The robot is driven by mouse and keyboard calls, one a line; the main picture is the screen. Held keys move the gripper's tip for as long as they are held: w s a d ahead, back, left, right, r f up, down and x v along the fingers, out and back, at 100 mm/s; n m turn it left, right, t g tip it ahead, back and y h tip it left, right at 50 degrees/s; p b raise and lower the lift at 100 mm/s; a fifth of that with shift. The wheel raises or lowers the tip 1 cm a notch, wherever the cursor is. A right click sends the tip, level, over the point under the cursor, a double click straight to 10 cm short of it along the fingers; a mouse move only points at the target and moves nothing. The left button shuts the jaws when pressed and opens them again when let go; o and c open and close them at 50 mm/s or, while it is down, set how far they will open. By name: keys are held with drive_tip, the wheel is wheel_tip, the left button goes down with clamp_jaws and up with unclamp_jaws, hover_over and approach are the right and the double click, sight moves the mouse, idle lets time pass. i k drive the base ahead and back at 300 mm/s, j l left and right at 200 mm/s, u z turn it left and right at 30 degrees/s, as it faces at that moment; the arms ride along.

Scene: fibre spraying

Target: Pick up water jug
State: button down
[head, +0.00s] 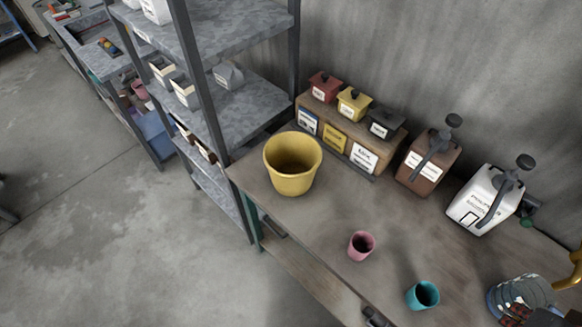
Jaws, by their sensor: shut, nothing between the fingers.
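One is a white container (472,210) with a printed label, the other a brown container (418,178) with a pale label. A clear ribbed vessel (520,292) stands at the lower right, partly cut off by the frame. The labels are too small to read, so I cannot tell which one is the water jug.
A yellow bucket (292,166), a pink cup (361,246) and a teal cup (423,295) stand on the bench (310,218). Small lidded boxes sit on a wooden rack (376,138) by the wall. Metal shelves (255,98) stand left. The floor (110,240) is clear.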

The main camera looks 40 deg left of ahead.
sight(532, 290)
drive_tip(key=z, duration=0.45)
drive_tip(key=u, duration=0.65)
drive_tip(key=k+l+u, duration=0.1)
drive_tip(key=l+u, duration=0.15)
drive_tip(key=k+l+u, duration=0.2)
drive_tip(key=l, duration=0.2)
drive_tip(key=l+u, duration=0.25)
drive_tip(key=k+l+u, duration=0.25)
drive_tip(key=k+l, duration=0.1)
drive_tip(key=l, duration=0.4)
drive_tip(key=k, duration=0.05)
